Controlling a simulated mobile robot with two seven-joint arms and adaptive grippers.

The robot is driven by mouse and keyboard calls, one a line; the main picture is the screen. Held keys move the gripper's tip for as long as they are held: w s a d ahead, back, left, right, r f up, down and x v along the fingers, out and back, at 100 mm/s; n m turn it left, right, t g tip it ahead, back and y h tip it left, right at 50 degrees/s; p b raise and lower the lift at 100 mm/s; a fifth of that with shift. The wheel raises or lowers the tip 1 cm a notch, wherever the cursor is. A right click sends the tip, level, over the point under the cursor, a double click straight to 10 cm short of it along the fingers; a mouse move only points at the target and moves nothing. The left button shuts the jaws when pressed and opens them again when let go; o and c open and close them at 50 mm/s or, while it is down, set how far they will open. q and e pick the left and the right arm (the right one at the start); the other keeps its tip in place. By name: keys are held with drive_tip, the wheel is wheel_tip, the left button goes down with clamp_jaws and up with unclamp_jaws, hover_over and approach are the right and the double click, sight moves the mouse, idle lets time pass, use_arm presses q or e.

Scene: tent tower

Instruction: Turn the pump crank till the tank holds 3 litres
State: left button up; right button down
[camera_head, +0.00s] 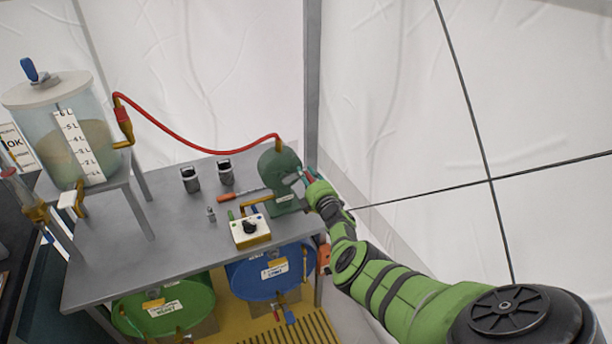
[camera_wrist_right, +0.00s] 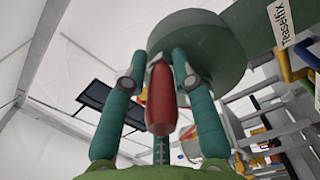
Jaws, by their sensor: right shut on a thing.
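The clear tank (camera_head: 40,140) stands on a raised stand at the left, with a white litre scale (camera_head: 78,145) on its front. It holds brownish liquid; I cannot read the exact level against the marks. The green pump (camera_head: 278,166) stands at the right end of the grey table; its body also shows in the right wrist view (camera_wrist_right: 205,40). My right gripper (camera_head: 308,178) is at the pump's right side. In the wrist view its two fingers (camera_wrist_right: 168,68) are shut on the red crank handle (camera_wrist_right: 161,105). My left gripper is out of view.
A red hose (camera_head: 185,145) runs from the tank to the pump. On the table (camera_head: 170,235) are two dark canisters (camera_head: 190,179) and a white-and-yellow box with a black knob (camera_head: 250,228). Green (camera_head: 165,305) and blue (camera_head: 255,278) drums sit below. Tent fabric and a pole stand behind.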

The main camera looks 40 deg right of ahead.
drive_tip(key=shift+s+f, duration=0.15)
drive_tip(key=shift+f, duration=0.2)
drive_tip(key=c, duration=1.1)
unclamp_jaws()
drive_tip(key=shift+d, duration=0.1)
drive_tip(key=shift+r, duration=0.1)
